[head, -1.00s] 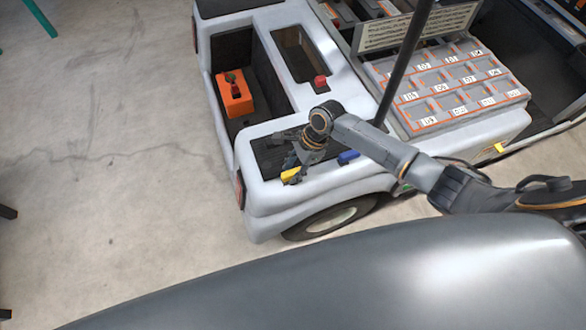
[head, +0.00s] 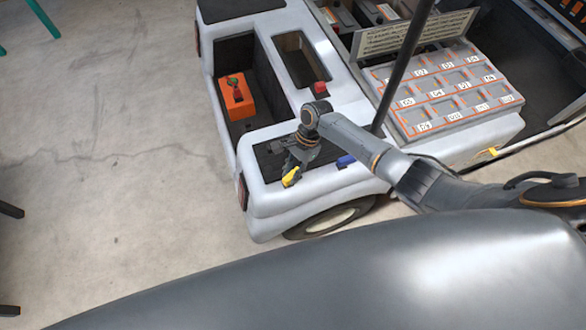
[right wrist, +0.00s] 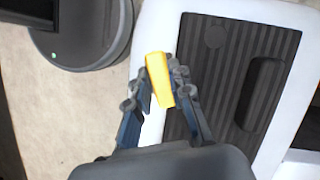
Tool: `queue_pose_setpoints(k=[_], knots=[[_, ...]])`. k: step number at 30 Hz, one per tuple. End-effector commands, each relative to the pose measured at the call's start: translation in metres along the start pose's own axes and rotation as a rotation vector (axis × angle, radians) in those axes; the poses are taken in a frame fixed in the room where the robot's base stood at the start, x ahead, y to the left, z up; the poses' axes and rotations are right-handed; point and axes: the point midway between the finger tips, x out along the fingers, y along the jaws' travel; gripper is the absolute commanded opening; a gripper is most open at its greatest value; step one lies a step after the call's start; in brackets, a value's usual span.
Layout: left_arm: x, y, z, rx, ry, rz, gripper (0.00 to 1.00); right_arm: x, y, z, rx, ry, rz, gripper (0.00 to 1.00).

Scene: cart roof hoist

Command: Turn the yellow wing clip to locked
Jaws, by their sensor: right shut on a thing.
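In the right wrist view the clip (right wrist: 159,80) is a long yellow piece lying between the fingers, beside the ribbed pad (right wrist: 205,60) and over the white body edge. My right gripper (head: 294,171) reaches down onto the clip and is shut on it; it also shows in the right wrist view (right wrist: 160,88). The fingers hide part of the clip's sides and its base. My left gripper is not in view.
A blue piece (head: 345,161) lies on the pad to the right of my gripper. An orange box (head: 238,99) sits in the cart's well, and a red knob (head: 320,87) stands nearby. A dark post (head: 402,70) rises behind my right arm. The floor at left is mostly clear.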

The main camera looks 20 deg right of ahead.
Motion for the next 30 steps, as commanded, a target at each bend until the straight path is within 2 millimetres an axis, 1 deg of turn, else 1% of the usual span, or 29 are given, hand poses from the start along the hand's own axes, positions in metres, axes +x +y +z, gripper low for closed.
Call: queue_pose_setpoints(k=[8, 21, 30], knots=[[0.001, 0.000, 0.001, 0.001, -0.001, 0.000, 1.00, 0.001, -0.006, 0.002, -0.243, -0.003, 0.101, 0.00], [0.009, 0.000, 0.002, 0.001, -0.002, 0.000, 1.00, 0.003, -0.013, 0.005, -0.631, -0.002, 0.261, 0.00], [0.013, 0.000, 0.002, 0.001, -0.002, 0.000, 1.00, 0.004, -0.016, 0.007, -0.869, 0.000, 0.359, 0.00]])
